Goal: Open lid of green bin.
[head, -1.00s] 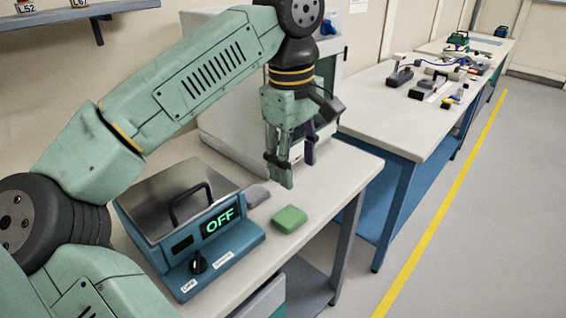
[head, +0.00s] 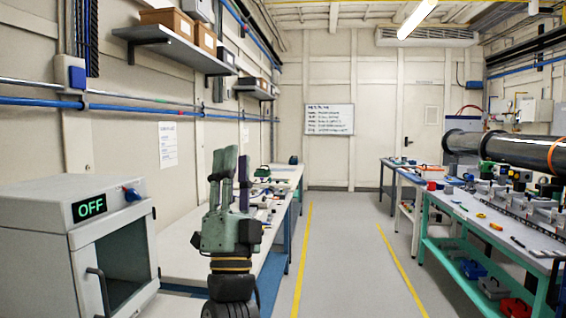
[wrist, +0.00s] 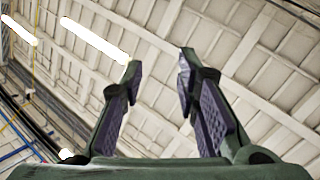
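I see no green bin in either current view. My gripper (head: 234,165) stands upright in the head view, left of centre, with its fingers pointing up. In the wrist view my gripper (wrist: 160,62) is open, its two purple-padded fingers apart with nothing between them.
A left bench (head: 190,262) runs back behind my gripper. A green-framed table (head: 480,225) with equipment stands at the right. The grey aisle floor (head: 345,260) between yellow lines is clear.

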